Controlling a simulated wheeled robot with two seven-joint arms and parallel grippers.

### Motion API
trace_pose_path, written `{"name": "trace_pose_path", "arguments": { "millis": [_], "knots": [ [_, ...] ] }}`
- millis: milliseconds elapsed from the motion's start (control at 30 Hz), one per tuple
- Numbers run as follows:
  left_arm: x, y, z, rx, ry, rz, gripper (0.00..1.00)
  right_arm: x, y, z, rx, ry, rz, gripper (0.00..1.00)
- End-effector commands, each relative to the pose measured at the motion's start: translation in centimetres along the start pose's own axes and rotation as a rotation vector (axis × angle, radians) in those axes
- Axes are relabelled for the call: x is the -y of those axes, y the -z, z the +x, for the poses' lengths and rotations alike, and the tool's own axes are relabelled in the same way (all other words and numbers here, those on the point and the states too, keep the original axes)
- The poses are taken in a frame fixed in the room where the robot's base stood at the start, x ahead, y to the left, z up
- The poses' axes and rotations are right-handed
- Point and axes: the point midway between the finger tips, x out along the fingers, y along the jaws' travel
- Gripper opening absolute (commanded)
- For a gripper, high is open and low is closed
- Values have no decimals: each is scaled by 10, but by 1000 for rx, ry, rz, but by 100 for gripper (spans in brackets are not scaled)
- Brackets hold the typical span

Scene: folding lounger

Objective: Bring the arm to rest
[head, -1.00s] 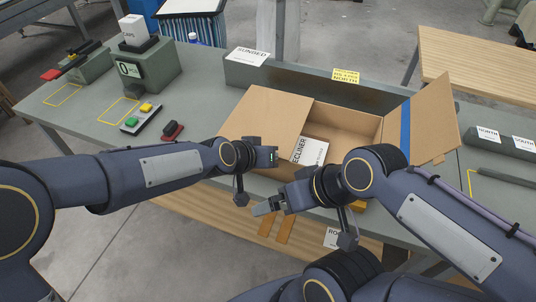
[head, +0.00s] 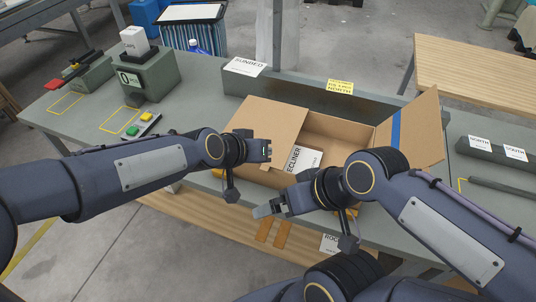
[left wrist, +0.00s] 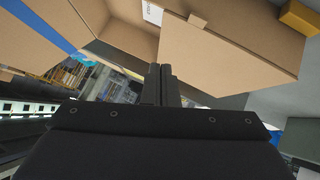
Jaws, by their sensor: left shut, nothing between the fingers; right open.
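My left arm comes in from the left in the head view. Its gripper (head: 268,151) is over the near left part of the open cardboard box (head: 340,128), in front of the left flap. In the left wrist view its fingers (left wrist: 160,84) are together with nothing between them, and the box flap (left wrist: 230,55) lies beyond them. My right gripper (head: 265,211) points left, in front of the box near the table's front edge. It is open and holds nothing. A white card marked RECLINER (head: 303,158) lies inside the box.
The grey-green table (head: 195,110) carries a counter block (head: 150,75), a button box with green and yellow buttons (head: 140,126), and a SUNBED label (head: 245,67) on the back ledge. NORTH and SOUTH labels (head: 480,141) are at the right. The table between button box and cardboard box is partly clear.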

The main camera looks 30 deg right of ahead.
Motion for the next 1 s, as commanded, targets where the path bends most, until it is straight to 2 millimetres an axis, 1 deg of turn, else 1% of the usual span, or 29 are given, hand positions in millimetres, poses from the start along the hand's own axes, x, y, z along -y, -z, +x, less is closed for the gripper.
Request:
{"name": "trace_pose_path", "arguments": {
  "millis": [33,100,200,300,400,500,667,733,767,867,967,1000],
  "knots": [
    [-2,-3,-11,-3,0,4,0,-2,-4,6,3,0,0,100],
    [-7,-4,-27,-4,0,3,0,-3,-4,7,3,0,0,100],
    [-13,-4,-46,-3,0,3,0,-4,-5,8,3,0,0,100],
    [-17,-5,-62,-3,0,2,0,-4,-5,9,3,0,0,100],
    [-20,-6,-72,0,0,1,0,-4,-6,9,3,0,0,100],
    [-21,-6,-78,1,1,1,0,-4,-6,9,3,0,0,100],
    [-22,-7,-79,3,1,1,0,-4,-6,9,3,0,0,100],
    [-19,-6,-82,1,4,-3,0,-4,-6,9,3,0,0,100],
    [-15,-6,-86,-1,8,-8,0,-4,-6,9,3,0,0,100],
    [8,-8,-111,-13,40,-44,0,-4,-5,9,3,0,0,100],
    [47,-20,-157,-29,100,-111,0,-4,-6,9,3,0,0,100],
    [65,-29,-180,-34,132,-147,0,-4,-6,9,3,0,0,100]
  ]
}}
